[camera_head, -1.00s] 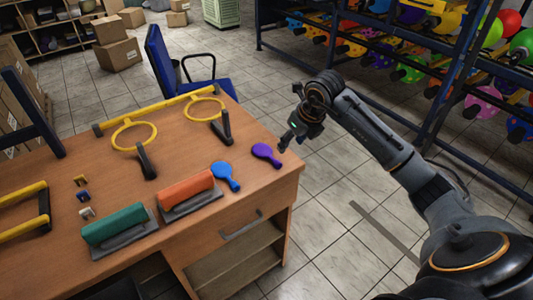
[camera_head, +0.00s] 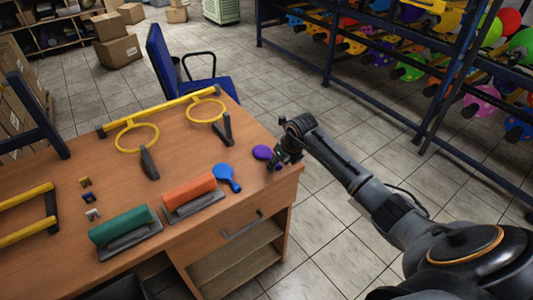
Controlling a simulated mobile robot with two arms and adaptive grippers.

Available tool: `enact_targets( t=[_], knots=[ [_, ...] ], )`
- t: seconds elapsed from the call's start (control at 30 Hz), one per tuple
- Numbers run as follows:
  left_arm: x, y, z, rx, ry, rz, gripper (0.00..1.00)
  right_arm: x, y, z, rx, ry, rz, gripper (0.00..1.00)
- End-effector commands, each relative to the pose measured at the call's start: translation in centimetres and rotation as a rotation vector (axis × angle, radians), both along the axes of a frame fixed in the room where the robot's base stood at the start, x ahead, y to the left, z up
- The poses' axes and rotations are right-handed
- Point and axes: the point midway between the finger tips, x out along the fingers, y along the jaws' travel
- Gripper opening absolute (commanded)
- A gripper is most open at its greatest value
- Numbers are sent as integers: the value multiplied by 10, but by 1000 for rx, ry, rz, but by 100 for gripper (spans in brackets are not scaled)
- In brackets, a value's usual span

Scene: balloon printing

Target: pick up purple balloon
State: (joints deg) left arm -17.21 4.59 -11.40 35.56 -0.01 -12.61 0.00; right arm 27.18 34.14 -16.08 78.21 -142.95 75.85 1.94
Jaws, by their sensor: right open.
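The purple balloon (camera_head: 262,152) lies flat on the wooden table (camera_head: 185,145) near its right edge. My right gripper (camera_head: 277,164) is open and over the balloon's right end, hiding its neck. I cannot tell whether the fingers touch it. The balloon's round part shows to the left of the gripper. My left gripper is not in view.
A blue balloon (camera_head: 226,176) lies just left of the purple one. An orange-topped block (camera_head: 190,190) and a green-topped block (camera_head: 120,226) lie farther left. A yellow frame with rings (camera_head: 136,138) stands behind. A blue chair (camera_head: 165,65) is at the back edge.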

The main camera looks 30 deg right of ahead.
Motion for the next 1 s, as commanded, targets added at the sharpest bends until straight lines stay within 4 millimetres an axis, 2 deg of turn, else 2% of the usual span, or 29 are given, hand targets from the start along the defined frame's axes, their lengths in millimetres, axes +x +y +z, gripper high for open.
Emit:
enact_targets(
  t=[0.27,0.47,0.83,1.0],
  knots=[
    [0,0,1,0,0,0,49,2,0,-3,-1,-2,1,51],
    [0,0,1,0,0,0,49,2,0,-3,-1,-2,1,13],
    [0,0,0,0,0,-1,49,2,0,-2,-1,-2,1,12],
    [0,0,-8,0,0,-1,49,2,-1,6,-3,-5,1,12]
  ],
)
